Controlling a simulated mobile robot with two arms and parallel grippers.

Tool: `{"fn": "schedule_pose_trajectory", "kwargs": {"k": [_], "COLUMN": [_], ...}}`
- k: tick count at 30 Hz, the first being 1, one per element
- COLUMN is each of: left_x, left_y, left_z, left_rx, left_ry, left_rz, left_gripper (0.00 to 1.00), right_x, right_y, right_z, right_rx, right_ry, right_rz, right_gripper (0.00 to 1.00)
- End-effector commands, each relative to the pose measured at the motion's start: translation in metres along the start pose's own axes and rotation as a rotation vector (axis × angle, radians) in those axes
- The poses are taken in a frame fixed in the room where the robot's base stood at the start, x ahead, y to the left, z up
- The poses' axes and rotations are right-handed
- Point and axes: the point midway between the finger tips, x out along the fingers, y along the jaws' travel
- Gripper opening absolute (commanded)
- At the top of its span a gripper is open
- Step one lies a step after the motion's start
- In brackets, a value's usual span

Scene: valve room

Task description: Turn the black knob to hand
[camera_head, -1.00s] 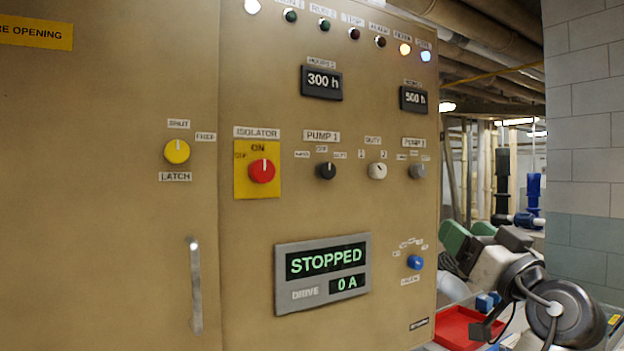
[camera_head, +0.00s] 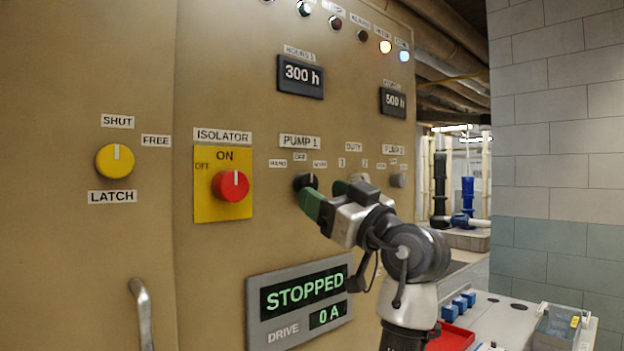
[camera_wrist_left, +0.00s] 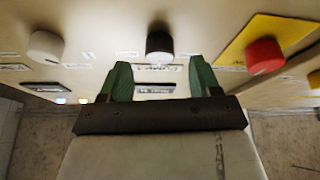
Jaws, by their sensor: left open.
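The black knob (camera_head: 304,181) is under the PUMP 1 label on the tan panel, below small HAND, OFF and AUTO labels. A green finger partly covers it in the head view. My left gripper (camera_head: 324,192) is open in front of the panel, its green fingers close to the knob. In the left wrist view, which is turned upside down, the black knob (camera_wrist_left: 159,42) lies just beyond the gap between the open fingers (camera_wrist_left: 161,72). The gap is empty. I cannot tell which label the knob's pointer faces. My right gripper is not in view.
The red isolator knob (camera_head: 230,185) on its yellow plate is left of the black knob. The pale DUTY knob (camera_head: 359,178) is close on the right, partly behind the gripper. The drive display (camera_head: 298,304) reads STOPPED below. A red tray (camera_head: 452,338) is at the lower right.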

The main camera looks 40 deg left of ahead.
Motion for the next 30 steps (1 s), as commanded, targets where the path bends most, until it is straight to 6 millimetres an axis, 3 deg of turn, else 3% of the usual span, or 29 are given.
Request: {"fn": "schedule_pose_trajectory", "kwargs": {"k": [6, 18, 27, 30], "left_x": [0.029, 0.035, 0.035, 0.035], "left_y": [0.000, 0.000, 0.000, 0.001], "left_z": [-0.001, 0.000, 0.000, 0.000], "left_rx": [0.001, 0.000, 0.000, -0.001], "left_ry": [0.000, 0.000, 0.000, 0.000], "left_rz": [0.001, 0.002, 0.002, 0.002], "left_gripper": [0.63, 0.61, 0.15, 0.14], "right_x": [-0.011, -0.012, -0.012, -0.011], "right_y": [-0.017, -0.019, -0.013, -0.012], "right_z": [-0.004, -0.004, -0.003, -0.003], "right_rx": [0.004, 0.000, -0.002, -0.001], "right_ry": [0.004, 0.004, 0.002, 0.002], "right_rz": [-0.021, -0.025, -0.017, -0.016], "right_gripper": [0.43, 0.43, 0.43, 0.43]}}
